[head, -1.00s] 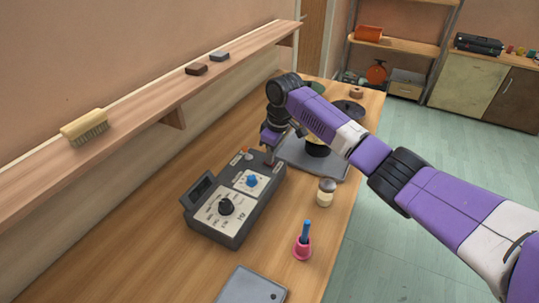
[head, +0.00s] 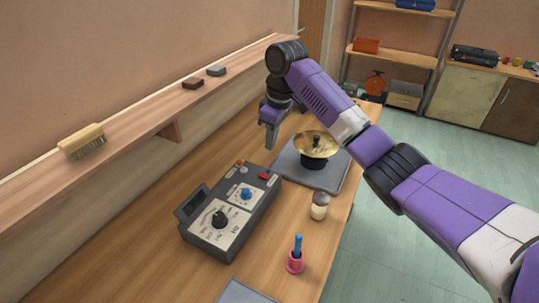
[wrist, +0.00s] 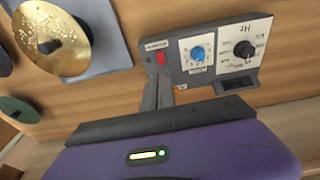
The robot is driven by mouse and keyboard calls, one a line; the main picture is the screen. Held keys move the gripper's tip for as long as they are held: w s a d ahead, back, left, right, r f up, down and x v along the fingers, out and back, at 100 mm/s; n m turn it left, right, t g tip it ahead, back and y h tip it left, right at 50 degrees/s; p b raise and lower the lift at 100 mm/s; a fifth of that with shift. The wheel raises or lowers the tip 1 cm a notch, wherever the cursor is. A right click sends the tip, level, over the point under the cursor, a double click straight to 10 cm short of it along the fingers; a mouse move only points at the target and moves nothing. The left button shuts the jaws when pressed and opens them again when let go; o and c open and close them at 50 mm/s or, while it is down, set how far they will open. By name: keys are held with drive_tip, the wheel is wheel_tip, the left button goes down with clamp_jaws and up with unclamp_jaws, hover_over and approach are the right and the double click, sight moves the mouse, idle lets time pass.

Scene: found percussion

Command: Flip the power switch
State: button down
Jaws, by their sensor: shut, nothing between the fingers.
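The grey control box (head: 262,208) stands on the bench, with a blue knob (head: 245,194) and a black dial (head: 219,219) on its panel. The red power switch (head: 263,176) sits near the box's far end; it also shows in the wrist view (wrist: 161,57). I cannot tell which way it is tipped. A small orange light (head: 240,162) is near it. My gripper (head: 270,146) is shut and empty, pointing down above and beyond the box's far end, apart from the switch. In the wrist view its fingers (wrist: 158,92) show just below the switch.
A brass cymbal (head: 316,143) stands on a grey pad (head: 335,177) beyond the box. A small capped jar (head: 319,207) and a pink cup with a blue handle (head: 296,260) stand to the right. A wall shelf (head: 133,137) runs along the left.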

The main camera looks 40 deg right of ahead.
drive_tip(key=shift+s+r, duration=0.15)
drive_tip(key=shift+r, duration=0.65)
drive_tip(key=shift+s+d+t+y+b, duration=0.25)
drive_tip(key=shift+s+t+y+b, duration=0.15)
drive_tip(key=shift+s+t, duration=0.45)
drive_tip(key=shift+w+f, duration=0.15)
drive_tip(key=shift+w, duration=0.05)
